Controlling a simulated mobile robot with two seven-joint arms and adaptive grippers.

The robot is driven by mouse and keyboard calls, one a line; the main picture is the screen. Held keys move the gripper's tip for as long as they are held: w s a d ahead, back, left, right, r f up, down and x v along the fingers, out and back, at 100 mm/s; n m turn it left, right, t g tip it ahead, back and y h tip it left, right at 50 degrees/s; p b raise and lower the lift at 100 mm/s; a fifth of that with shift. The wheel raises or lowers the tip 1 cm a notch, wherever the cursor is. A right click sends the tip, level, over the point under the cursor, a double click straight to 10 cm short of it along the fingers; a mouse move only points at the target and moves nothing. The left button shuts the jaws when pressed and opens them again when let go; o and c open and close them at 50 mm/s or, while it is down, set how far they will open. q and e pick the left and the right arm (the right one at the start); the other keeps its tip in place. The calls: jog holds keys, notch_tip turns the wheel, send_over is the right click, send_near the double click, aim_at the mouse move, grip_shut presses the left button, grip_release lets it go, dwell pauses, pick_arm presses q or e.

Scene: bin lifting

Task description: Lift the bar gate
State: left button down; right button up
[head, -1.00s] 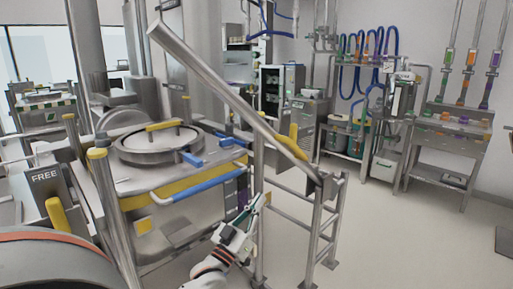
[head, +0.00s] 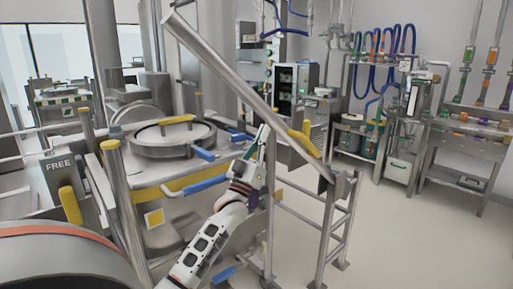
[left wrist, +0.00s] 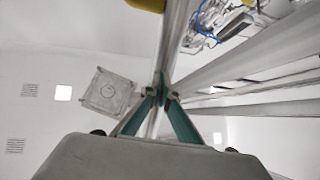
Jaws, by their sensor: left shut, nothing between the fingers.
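The bar gate (head: 232,78) is a long grey metal bar. It slants from an upper-left free end down to a metal post bracket (head: 341,186) at the lower right. A yellow piece (head: 304,142) sits on its lower half. My left gripper (head: 263,132) is raised just under the bar's middle, fingertips pointing up. In the left wrist view, its green fingers (left wrist: 160,88) are shut and empty, meeting in front of a metal bar (left wrist: 178,30). I cannot tell whether they touch it. My right gripper is not in view.
A metal railing (head: 278,235) stands below the bar. A machine with a round lid (head: 172,150), blue handles and yellow trim is to the left. Racks with blue hoses (head: 368,92) and a workbench (head: 462,150) stand along the back right. The floor (head: 410,240) at right is clear.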

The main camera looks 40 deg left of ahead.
pick_arm(q)
jog(key=shift+x, duration=1.35)
jog(key=shift+w, duration=0.1)
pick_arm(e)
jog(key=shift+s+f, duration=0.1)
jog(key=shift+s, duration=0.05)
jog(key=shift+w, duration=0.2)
